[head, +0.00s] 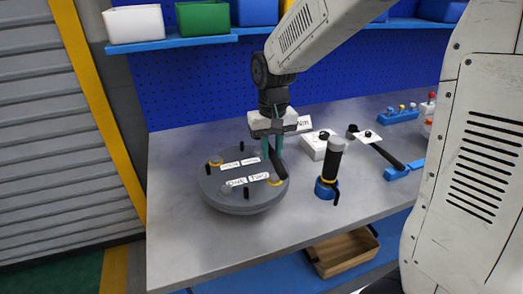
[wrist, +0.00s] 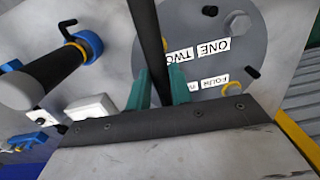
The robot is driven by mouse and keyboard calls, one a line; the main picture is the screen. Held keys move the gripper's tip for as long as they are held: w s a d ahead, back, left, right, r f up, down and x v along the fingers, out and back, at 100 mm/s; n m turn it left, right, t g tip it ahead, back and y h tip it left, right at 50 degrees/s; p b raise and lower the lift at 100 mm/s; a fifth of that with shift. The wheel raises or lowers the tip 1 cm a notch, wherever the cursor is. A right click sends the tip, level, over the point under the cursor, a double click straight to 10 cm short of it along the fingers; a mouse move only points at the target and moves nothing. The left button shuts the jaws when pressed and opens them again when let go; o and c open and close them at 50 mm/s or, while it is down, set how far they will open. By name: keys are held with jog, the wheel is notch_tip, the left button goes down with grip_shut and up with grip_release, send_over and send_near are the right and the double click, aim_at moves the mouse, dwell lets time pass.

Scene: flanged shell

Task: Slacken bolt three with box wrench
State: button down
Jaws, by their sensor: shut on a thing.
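The flanged shell (head: 225,203) is a round grey disc on the bench, with white labels for its bolts. In the wrist view, ONE and TWO read upside down on the shell (wrist: 205,20), with FOUR nearer my gripper. The label beside FOUR is mostly hidden; bolt three cannot be made out behind my gripper. A grey hex bolt (wrist: 240,22) shows by ONE. My gripper (head: 272,150) is over the shell's far right part, its green fingers shut on a dark bar, the box wrench (head: 280,165). The wrench handle (wrist: 150,35) runs past TWO; its ring end is hidden.
A black-handled tool in a blue holder (head: 327,188) stands upright right of the shell. A white box (head: 315,145), a long dark tool (head: 385,152) and a blue rack (head: 398,115) lie farther right. Several dark pegs rise from the shell. The bench front is clear.

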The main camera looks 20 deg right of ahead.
aim_at(272, 175)
jog(key=a+m, duration=0.1)
jog(key=a+r+m, duration=0.1)
jog(key=w+a+r+m, duration=0.1)
jog(key=shift+a+r+m, duration=0.1)
jog(key=shift+a+m, duration=0.2)
jog(key=shift+a, duration=0.1)
jog(key=shift+s, duration=0.1)
jog(key=shift+f, duration=3.95)
jog(key=shift+d, duration=0.15)
jog(key=shift+s+d+f+n, duration=0.1)
jog(key=shift+s+d+n, duration=0.15)
jog(key=shift+d+n, duration=0.65)
jog(key=shift+s+d+f+n, duration=0.1)
jog(key=shift+s+d+n, duration=0.1)
jog(key=shift+d+n, duration=0.65)
